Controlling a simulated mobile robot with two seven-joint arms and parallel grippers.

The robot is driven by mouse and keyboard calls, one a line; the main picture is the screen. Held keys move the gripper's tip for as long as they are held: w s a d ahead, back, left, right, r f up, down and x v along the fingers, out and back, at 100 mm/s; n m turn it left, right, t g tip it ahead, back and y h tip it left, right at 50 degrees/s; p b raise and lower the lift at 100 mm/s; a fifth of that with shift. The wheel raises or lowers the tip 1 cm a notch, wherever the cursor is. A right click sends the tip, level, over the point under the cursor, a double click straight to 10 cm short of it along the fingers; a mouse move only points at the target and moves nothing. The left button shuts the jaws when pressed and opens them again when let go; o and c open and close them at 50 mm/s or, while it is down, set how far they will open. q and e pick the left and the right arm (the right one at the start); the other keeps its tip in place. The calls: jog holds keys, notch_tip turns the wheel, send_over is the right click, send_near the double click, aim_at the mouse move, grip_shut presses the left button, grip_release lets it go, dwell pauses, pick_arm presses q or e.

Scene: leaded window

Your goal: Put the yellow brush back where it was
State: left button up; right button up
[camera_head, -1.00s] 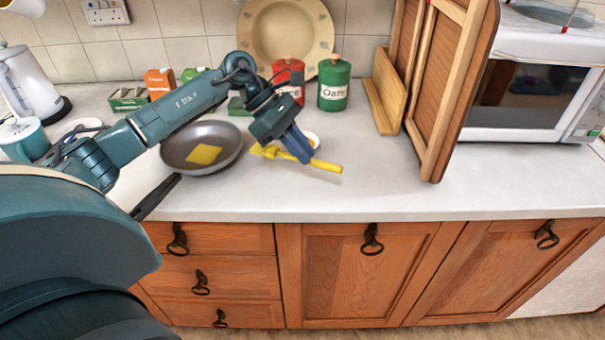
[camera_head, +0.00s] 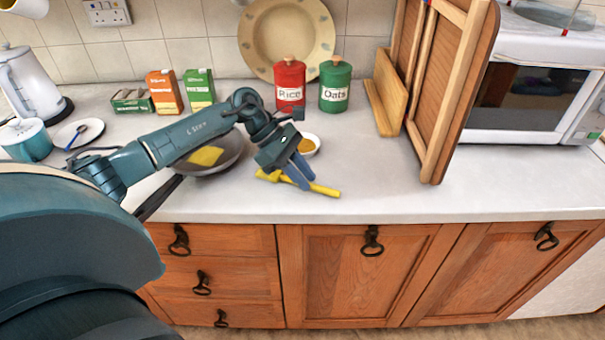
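The yellow brush (camera_head: 322,189) is low over the front part of the worktop, its handle pointing right and its head to the left. I cannot tell whether it touches the worktop. My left gripper (camera_head: 299,184) reaches down onto the brush from above, with its blue fingers around the middle of it. The fingers hide part of the brush. A small white bowl with yellow-brown contents (camera_head: 308,144) stands just behind the gripper. My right gripper is not in view.
A frying pan (camera_head: 231,158) with a yellow piece in it lies left, partly behind my arm. Rice (camera_head: 289,85) and Oats (camera_head: 334,86) canisters stand behind. Wooden boards (camera_head: 447,90) and a microwave (camera_head: 530,85) stand right. The worktop right of the brush is clear.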

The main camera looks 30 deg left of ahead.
pick_arm(q)
jog(key=shift+o, duration=1.4)
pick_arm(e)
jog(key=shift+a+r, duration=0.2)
